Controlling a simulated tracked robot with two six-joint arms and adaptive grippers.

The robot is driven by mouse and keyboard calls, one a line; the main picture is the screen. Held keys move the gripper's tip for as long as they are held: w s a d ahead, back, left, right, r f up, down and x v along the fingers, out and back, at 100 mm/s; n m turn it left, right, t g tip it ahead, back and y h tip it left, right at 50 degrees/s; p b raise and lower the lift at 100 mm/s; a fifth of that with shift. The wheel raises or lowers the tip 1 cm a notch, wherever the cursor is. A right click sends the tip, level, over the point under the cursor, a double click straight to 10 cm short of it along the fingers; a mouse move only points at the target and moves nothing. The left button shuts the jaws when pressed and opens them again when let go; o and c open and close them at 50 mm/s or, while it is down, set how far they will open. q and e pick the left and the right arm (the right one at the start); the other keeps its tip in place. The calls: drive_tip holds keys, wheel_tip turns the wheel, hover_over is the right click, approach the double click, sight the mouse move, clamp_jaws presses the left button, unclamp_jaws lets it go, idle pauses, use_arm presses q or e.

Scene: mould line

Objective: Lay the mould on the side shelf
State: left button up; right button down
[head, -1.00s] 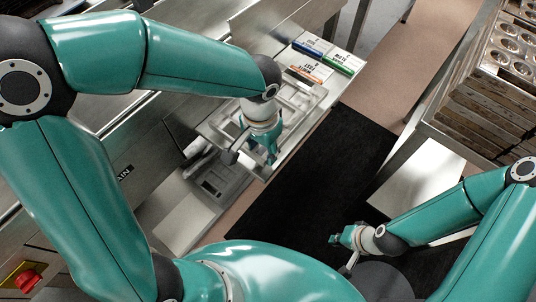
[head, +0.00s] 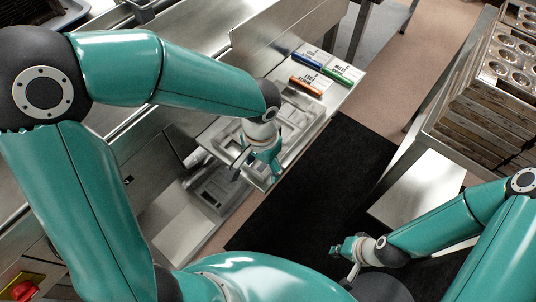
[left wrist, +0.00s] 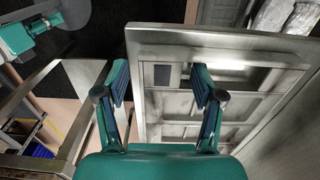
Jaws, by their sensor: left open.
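The mould (head: 302,112) is a shallow metal tray with raised compartments. In the head view it appears to lie flat on the side shelf (head: 343,92), below the labels. In the left wrist view the mould (left wrist: 188,132) fills the middle and right. My left gripper (head: 262,172) is at the mould's near end, covering part of it. In the left wrist view my left gripper (left wrist: 160,88) is open, with one finger beside the mould's left rim and the other over its compartments. Contact cannot be told. My right gripper (head: 347,250) is low over the dark mat, away from the mould.
Coloured markers (head: 308,60) and printed cards lie on the shelf's far part. A grey recessed unit (head: 212,190) sits lower left of the mould. A black mat (head: 325,180) covers the floor. A rack of stacked moulds (head: 490,110) stands at the right.

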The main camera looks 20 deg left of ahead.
use_arm(q)
wheel_tip(320, 180, up, 12)
drive_tip(key=shift+f, duration=0.15)
drive_tip(key=shift+a, duration=0.1)
idle(0.5)
